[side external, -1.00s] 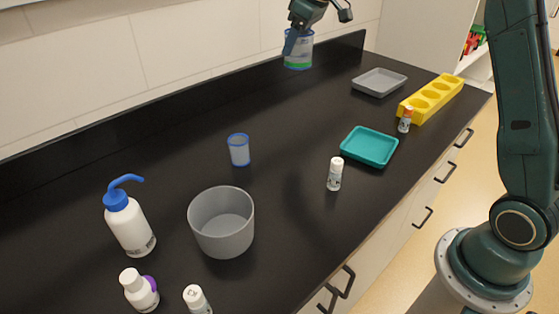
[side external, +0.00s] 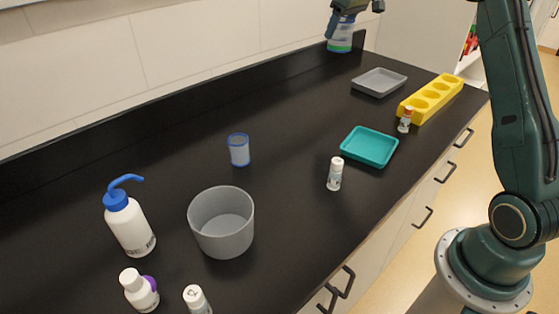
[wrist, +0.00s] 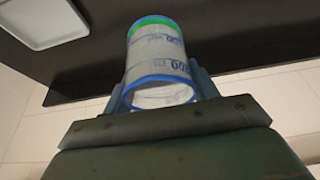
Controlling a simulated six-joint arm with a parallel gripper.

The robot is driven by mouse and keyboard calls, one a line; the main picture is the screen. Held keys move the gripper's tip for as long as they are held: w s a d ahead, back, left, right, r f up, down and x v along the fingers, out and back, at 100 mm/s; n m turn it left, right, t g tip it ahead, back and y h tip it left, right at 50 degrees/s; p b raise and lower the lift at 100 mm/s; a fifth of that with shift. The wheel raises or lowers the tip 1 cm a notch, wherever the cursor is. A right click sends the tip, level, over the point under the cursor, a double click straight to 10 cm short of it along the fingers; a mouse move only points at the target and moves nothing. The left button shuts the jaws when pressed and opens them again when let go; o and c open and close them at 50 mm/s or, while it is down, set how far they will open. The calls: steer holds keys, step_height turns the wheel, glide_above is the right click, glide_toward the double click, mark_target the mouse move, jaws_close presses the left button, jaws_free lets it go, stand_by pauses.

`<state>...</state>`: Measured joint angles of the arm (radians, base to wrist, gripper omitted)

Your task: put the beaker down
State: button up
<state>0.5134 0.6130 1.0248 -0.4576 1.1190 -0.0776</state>
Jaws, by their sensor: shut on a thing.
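The held beaker (side external: 341,36) is clear with blue rims and a green band near its base. It is upright at the far end of the counter, left of the grey tray. My gripper (side external: 347,14) is shut on it near its upper part. In the wrist view the beaker (wrist: 160,62) sits between the fingers of my gripper (wrist: 162,92), with printed blue marks on its side. I cannot tell whether its base touches the counter. A second, smaller blue-rimmed beaker (side external: 239,150) stands on the black counter (side external: 290,140) near the middle.
The grey tray (side external: 379,82), teal tray (side external: 369,147) and yellow rack (side external: 432,97) lie at the right. A grey tub (side external: 221,222), wash bottle (side external: 128,220) and small vials (side external: 335,174) stand nearer. The counter between the small beaker and grey tray is clear.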

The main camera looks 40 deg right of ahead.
steer(key=shift+d, duration=0.45)
steer(key=shift+f, duration=10)
steer(key=shift+f, duration=0.15)
steer(key=o, duration=0.9)
steer(key=shift+o, duration=0.2)
steer(key=shift+r, duration=0.2)
steer(key=v, duration=1.2)
steer(key=shift+s, duration=0.1)
steer(key=shift+a, duration=0.1)
